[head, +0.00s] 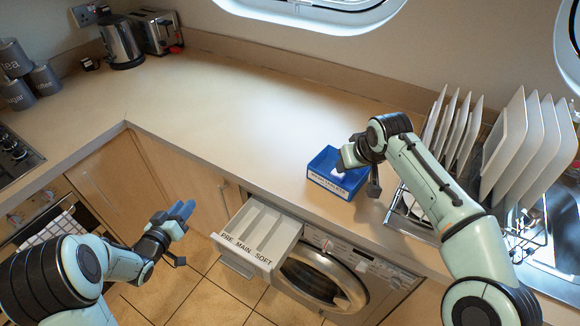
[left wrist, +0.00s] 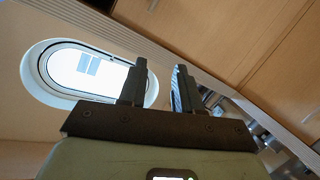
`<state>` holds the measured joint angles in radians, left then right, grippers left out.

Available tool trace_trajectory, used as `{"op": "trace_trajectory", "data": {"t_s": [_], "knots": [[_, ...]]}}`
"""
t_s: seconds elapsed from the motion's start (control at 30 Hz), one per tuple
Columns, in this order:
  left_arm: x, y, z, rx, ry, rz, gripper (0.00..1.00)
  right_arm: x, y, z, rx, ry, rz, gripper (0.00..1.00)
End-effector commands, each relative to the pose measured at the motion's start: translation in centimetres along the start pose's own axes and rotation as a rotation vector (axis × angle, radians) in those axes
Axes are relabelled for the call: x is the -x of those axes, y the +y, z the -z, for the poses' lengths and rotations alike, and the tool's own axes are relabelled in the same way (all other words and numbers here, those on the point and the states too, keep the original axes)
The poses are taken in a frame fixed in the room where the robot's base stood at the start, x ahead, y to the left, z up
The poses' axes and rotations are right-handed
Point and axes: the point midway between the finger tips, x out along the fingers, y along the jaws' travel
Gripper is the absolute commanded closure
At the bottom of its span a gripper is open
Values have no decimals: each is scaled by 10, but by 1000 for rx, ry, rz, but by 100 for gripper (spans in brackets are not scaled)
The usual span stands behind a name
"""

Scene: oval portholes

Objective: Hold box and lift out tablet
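A blue open box (head: 326,182) with white lettering on its front sits on the worktop near its front edge. Something white (head: 337,174), perhaps a tablet, shows inside it, partly hidden. My right gripper (head: 359,172) is over the right part of the box, fingers apart, one above the inside and one by the right side; contact cannot be told. My left gripper (head: 180,214) is out in front of the worktop, low on the left and away from the box. In the left wrist view its two fingers (left wrist: 160,88) stand apart with nothing clear between them.
A washing machine drawer (head: 258,232) stands pulled out below the worktop, left of the box. A dish rack with white plates (head: 505,150) stands close right. A kettle (head: 122,42), toaster (head: 157,32) and canisters (head: 17,75) stand far left. The middle worktop is clear.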

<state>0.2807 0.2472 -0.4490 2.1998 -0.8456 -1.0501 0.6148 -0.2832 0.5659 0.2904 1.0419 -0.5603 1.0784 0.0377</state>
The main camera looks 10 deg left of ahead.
Motion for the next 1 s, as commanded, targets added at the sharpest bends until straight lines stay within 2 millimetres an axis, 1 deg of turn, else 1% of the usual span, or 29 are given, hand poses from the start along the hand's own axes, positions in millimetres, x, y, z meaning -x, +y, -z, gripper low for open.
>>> {"op": "trace_trajectory", "data": {"t_s": [0.03,0.07,0.1,0.17,0.2,0.27,0.3,0.37,0.4,0.5,0.6,0.7,0.77,0.87,1.0], "knots": [[-19,36,7,-38,-25,-74,67,0,0,0,0,0,0,57],[-27,52,7,-60,-47,-101,67,0,0,0,0,0,0,57],[-38,74,8,-90,-74,-134,67,0,0,0,0,0,0,57],[-51,108,9,-139,-112,-182,67,0,0,0,0,0,0,57],[-59,130,10,-174,-135,-211,67,0,0,0,0,0,0,57],[-67,164,13,-229,-163,-252,67,0,0,0,0,0,0,57],[-71,187,16,-267,-178,-279,67,0,0,0,0,0,0,57],[-75,218,20,-319,-195,-311,67,0,0,0,0,0,0,57],[-76,236,22,-351,-204,-329,67,0,0,0,0,0,0,57],[-76,274,29,-420,-219,-361,67,0,0,0,0,0,0,57],[-73,300,34,-468,-224,-381,67,0,0,0,0,0,0,57],[-72,314,37,-494,-227,-388,67,0,0,0,0,0,0,57],[-74,318,37,-502,-228,-390,67,0,0,0,0,0,0,57],[-81,322,34,-506,-230,-391,67,0,0,0,0,0,0,57],[-101,329,26,-506,-232,-392,67,0,0,0,0,0,0,57]]}}
